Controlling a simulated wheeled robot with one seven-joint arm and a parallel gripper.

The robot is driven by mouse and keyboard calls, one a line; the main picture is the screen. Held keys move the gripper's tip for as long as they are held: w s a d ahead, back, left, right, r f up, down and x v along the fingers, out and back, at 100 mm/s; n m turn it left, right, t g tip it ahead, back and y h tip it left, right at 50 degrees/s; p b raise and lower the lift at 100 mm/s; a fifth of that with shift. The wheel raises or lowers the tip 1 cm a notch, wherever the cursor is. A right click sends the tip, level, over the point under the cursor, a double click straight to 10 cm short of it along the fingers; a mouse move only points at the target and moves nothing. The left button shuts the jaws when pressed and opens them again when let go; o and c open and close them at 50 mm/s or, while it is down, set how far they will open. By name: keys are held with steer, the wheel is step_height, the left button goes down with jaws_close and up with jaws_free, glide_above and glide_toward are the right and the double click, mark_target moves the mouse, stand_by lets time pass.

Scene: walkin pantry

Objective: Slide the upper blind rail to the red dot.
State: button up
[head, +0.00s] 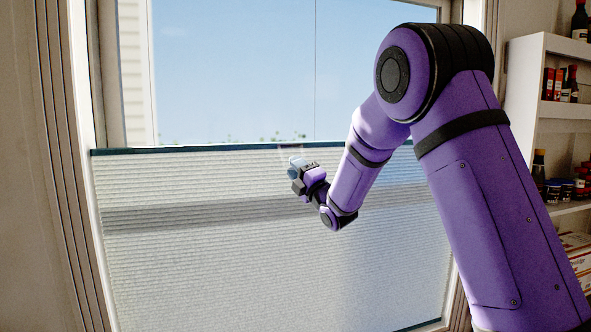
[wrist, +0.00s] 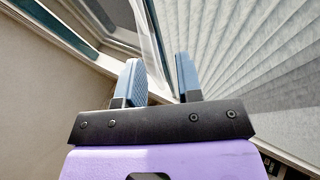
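The pleated blind (head: 200,265) covers the lower part of the window. Its upper rail (head: 180,150) is a dark teal bar running nearly level across the glass. A small brownish tab (head: 290,147) shows at the rail's middle. My gripper (head: 294,166) appears just below this tab in the head view, in front of the blind; I cannot tell whether it touches. In the wrist view my gripper (wrist: 158,70) has its two blue-grey fingers apart, with no object seen between them. Pale blind fabric (wrist: 265,70) fills the right of that view. I see no red dot in either view.
The window frame (head: 83,80) borders the blind on the left. Clear glass (head: 230,70) shows above the rail. A white shelf unit (head: 525,80) with bottles and jars stands at the right. My arm hides the right end of the rail and part of the blind.

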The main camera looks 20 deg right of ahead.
steer(key=v, duration=1)
steer(key=shift+s+f, duration=0.2)
steer(key=shift+s, duration=0.05)
steer(key=shift+d, duration=0.15)
steer(key=s+d+r+m+g+h, duration=0.2)
steer(key=s+m+g+h, duration=0.1)
steer(key=s+m+h, duration=0.3)
steer(key=s+d+r+m+g+h, duration=0.3)
steer(key=m+h, duration=0.1)
steer(key=m, duration=0.5)
steer(key=s+f+m+g, duration=0.1)
steer(key=s+m+g, duration=0.2)
steer(key=s, duration=0.6)
steer(key=s+a+f+m+g, duration=0.1)
steer(key=s+f+m+g, duration=0.1)
steer(key=s, duration=0.8)
steer(key=s+a+f+m+g, duration=0.1)
steer(key=s+m+g, duration=0.4)
steer(key=s, duration=0.5)
steer(key=shift+s+f+m, duration=0.2)
steer(key=shift+f+m, duration=0.2)
steer(key=shift+f, duration=0.1)
steer(key=shift+a, duration=0.1)
